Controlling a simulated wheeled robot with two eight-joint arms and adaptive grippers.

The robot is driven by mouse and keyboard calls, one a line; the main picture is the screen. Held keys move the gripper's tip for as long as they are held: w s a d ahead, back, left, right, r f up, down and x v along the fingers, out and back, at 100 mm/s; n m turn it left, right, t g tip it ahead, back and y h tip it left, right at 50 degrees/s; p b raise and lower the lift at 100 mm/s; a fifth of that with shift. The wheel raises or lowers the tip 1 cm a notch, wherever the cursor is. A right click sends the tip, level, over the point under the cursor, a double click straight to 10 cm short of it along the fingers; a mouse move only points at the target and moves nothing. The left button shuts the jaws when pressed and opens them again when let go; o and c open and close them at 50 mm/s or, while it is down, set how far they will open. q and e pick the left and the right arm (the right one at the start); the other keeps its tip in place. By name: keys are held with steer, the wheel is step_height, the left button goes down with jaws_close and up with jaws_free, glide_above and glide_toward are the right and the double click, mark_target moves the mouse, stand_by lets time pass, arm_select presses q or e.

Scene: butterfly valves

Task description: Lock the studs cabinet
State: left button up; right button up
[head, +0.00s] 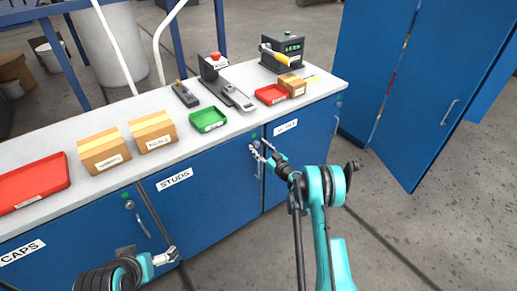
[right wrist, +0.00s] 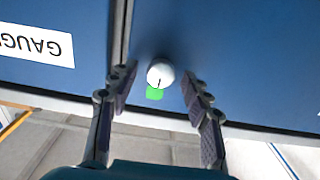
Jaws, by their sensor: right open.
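The studs cabinet (head: 205,195) is a blue door labelled STUDS (head: 174,180), standing closed under the bench. Its round pale lock knob (right wrist: 160,74) has a dark slot mark and a green patch (right wrist: 154,94) beside it. The knob is near the seam with the gauges door. My right gripper (head: 262,150) is at the top right corner of the studs door. In the right wrist view its two fingers (right wrist: 158,88) are apart, with the knob showing between them and nothing gripped. My left gripper (head: 171,254) is low at the left, in front of the doors; its fingers are too small to judge.
The bench top (head: 225,137) holds a green tray (head: 208,119), red trays (head: 35,183), cardboard boxes (head: 103,151) and devices. A gauges door (head: 288,150) and a caps door (head: 85,235) flank the studs door. A tall blue cabinet (head: 425,100) stands right. The floor at right is clear.

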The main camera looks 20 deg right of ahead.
steer(key=shift+w+a, duration=0.15)
steer(key=shift+w, duration=0.15)
jaws_close()
